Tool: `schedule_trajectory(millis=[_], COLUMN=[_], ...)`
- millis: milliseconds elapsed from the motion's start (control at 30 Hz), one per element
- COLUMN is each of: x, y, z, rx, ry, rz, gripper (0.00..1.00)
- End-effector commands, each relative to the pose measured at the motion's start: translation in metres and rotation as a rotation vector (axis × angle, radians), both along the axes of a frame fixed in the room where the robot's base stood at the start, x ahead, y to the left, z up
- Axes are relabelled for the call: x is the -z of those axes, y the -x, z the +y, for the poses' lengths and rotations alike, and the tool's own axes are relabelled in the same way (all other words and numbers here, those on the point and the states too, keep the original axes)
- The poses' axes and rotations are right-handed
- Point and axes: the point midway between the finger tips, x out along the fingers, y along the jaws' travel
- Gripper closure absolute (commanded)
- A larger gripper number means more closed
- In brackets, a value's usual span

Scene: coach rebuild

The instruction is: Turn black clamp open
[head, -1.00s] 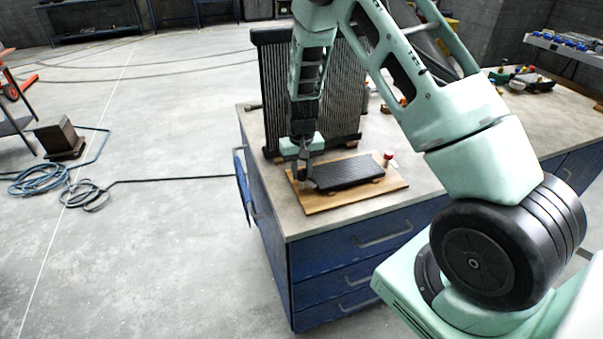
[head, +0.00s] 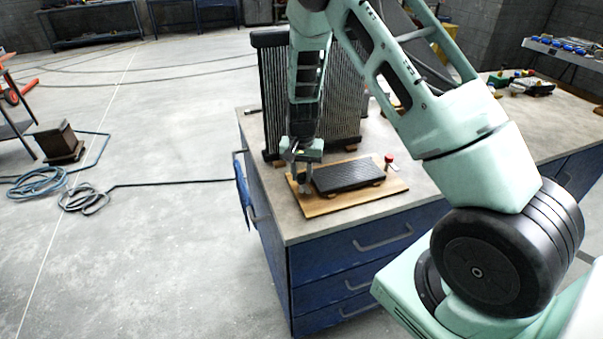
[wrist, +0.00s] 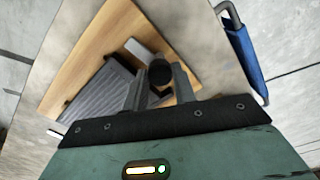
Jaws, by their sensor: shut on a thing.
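The black clamp (wrist: 160,73) shows in the wrist view as a dark round knob between my two fingers. A grey bar (wrist: 143,53) extends from beside it toward the upper left. My gripper (wrist: 161,82) is shut on the clamp, with a finger on each side. In the head view my gripper (head: 303,187) is low over the left end of the wooden board (head: 330,206), and the clamp is mostly hidden there. A dark ribbed block (head: 348,175) lies on the board just right of my gripper; it also shows in the wrist view (wrist: 100,95).
A tall finned radiator (head: 344,115) stands behind the board on the workbench (head: 425,185). A small red-topped piece (head: 389,160) is at the board's back right. A blue cloth (head: 243,188) hangs at the bench's left edge. The bench front is clear.

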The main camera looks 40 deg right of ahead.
Motion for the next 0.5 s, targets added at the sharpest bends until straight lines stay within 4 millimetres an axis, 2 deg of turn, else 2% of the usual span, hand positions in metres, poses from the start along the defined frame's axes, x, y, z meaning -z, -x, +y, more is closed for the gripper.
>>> schedule_trajectory(millis=[233,267,300,333,500], x=[-0.001,-0.001,-0.001,-0.0009,-0.0005], y=[-0.0009,-0.0009,-0.0009,-0.0008,-0.0004], z=[-0.0005,-0.0005,-0.0005,-0.0005,-0.0003], rx=[0.0,-0.001,-0.001,-0.001,-0.001], ry=[0.001,0.001,0.001,0.001,0.0], rz=[-0.003,-0.003,-0.002,-0.002,-0.001], gripper=[0.96,0.65,0.54,0.51,0.51])
